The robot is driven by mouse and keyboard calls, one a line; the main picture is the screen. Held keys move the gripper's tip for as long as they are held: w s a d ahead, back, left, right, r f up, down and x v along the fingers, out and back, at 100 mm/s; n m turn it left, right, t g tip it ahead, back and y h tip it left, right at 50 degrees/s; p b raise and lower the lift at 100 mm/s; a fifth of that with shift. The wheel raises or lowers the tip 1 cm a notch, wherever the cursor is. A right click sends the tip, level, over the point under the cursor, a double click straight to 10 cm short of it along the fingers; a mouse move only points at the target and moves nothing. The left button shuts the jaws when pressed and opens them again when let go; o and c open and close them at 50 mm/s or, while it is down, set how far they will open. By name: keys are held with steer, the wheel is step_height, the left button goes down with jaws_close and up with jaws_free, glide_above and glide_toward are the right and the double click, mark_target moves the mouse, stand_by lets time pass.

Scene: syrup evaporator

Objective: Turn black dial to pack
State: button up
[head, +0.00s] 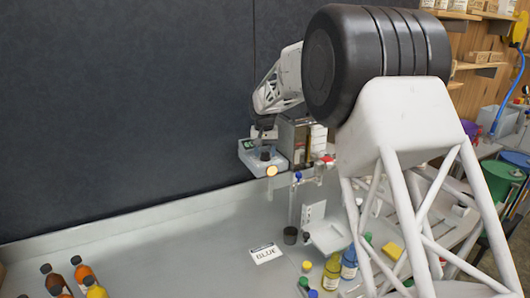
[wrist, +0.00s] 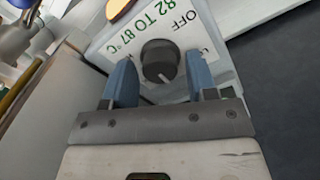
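My gripper (wrist: 161,66) is open, with one blue finger on each side of the dial. Gaps seem to show between fingers and dial; I cannot tell whether either touches. No "pack" label is readable; a marking at the panel's right is partly hidden. The dial (head: 265,154) shows small in the head view, below my gripper (head: 264,138).
An amber round part (wrist: 119,8) sits at the panel's edge. A dark wall (head: 130,110) stands close behind. Taps and a stand are right of the panel.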

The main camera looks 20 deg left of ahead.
mark_target(264, 153)
steer(key=shift+o, duration=0.5)
steer(key=shift+r, duration=0.1)
steer(key=shift+a+r, duration=0.1)
steer(key=shift+r, duration=3.7)
